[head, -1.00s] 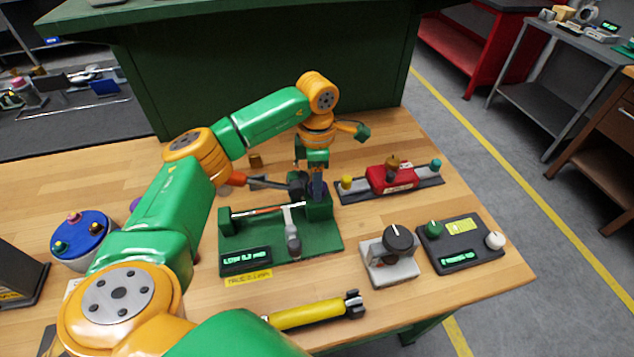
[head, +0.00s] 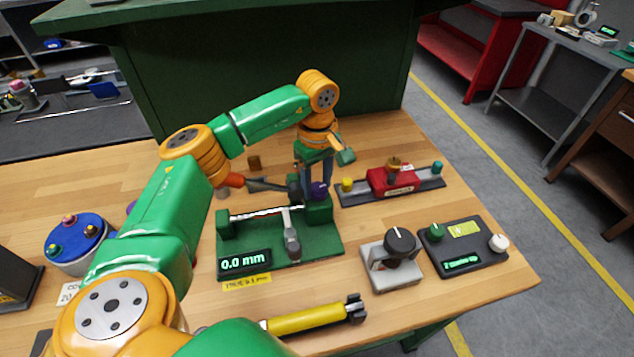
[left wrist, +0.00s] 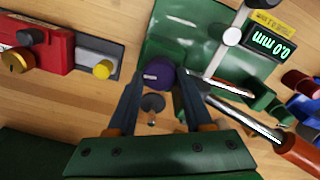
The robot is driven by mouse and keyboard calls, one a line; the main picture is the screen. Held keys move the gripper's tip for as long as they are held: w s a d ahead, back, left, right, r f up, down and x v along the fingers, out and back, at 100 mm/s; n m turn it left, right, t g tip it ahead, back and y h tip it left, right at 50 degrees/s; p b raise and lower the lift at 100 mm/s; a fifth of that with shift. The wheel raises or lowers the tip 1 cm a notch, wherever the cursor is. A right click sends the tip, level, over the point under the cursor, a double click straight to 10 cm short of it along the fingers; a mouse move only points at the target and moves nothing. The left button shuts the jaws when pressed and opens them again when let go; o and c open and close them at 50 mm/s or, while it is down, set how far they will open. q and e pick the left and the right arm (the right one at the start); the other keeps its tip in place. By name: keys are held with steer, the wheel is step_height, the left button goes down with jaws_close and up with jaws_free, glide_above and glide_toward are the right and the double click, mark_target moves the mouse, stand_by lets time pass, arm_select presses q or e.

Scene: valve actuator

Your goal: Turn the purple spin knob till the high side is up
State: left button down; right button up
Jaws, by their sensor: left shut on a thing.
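The purple spin knob (head: 319,189) sits at the right end of a green fixture (head: 325,245) on the wooden table. My left gripper (head: 314,184) reaches down over it from above. In the left wrist view the purple knob (left wrist: 158,73) lies between the two dark fingertips (left wrist: 160,75), which are shut on it. The fingers cover parts of the knob, and I cannot tell which of its sides is high. The fixture's display (head: 244,262) reads 0.0 mm. My right gripper is not in view.
A red block on a grey rail (head: 391,182) stands close right of the fixture. A grey box with a black knob (head: 399,243) and a dark panel (head: 463,246) are at front right. A screwdriver-like tool with an orange handle (head: 229,181) is behind. A yellow cylinder (head: 307,318) lies in front.

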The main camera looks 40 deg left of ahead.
arm_select(q)
steer(key=m, duration=0.3)
steer(key=shift+w+r+m, duration=0.1)
steer(key=shift+m, duration=0.2)
steer(key=m, duration=0.4)
steer(key=shift+m, duration=0.3)
steer(key=m, duration=0.4)
steer(key=shift+d+m, duration=0.1)
steer(key=shift+m, duration=2.4)
steer(key=shift+c, duration=1.5)
jaws_free()
steer(key=shift+r+b, duration=0.1)
steer(key=shift+b, duration=0.2)
